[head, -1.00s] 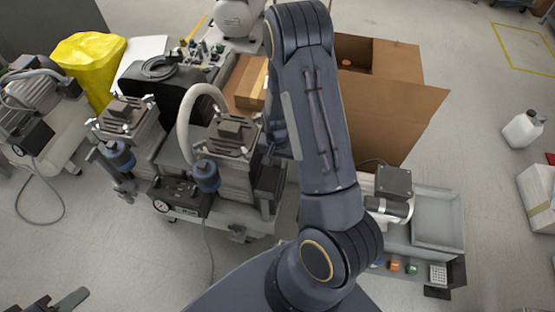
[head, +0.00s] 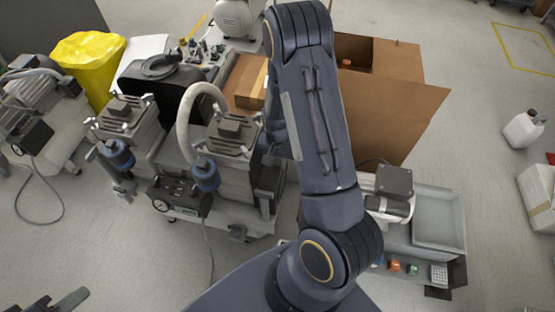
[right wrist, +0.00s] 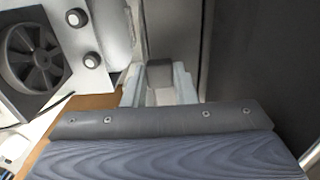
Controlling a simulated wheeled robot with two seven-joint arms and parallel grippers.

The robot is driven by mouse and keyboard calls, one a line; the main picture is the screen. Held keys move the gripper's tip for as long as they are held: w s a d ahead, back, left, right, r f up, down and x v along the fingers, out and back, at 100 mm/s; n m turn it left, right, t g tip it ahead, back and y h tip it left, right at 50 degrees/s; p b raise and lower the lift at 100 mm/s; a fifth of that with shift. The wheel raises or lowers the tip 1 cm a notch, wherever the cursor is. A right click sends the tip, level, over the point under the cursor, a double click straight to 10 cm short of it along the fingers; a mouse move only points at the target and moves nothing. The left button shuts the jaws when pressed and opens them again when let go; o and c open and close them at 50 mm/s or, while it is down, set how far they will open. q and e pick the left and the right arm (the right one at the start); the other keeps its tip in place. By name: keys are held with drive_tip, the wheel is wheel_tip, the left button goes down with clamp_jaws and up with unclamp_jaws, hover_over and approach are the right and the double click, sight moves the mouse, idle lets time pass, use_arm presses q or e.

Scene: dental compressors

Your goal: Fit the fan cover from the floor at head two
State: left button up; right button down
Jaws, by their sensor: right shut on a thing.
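The compressor stands left of centre in the head view, with a left head (head: 130,125) and a right head (head: 231,150). My right arm reaches over to its right side, and the arm hides most of the right gripper there. In the right wrist view my right gripper (right wrist: 160,88) is shut on a dark grey piece (right wrist: 159,72), apparently part of the fan cover. A bare dark fan (right wrist: 35,57) shows left of the fingers, apart from them. What looks like my left gripper (head: 60,301) shows at the bottom left edge; its jaws are unclear.
An open cardboard box (head: 395,105) stands behind my right arm. A yellow bag (head: 85,65) and a black case (head: 165,85) stand at the back left.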

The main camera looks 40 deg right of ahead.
idle(0.3)
drive_tip(key=c, duration=0.6)
unclamp_jaws()
drive_tip(key=shift+r+p, duration=2.75)
drive_tip(key=shift+r, duration=0.75)
drive_tip(key=shift+f, duration=0.1)
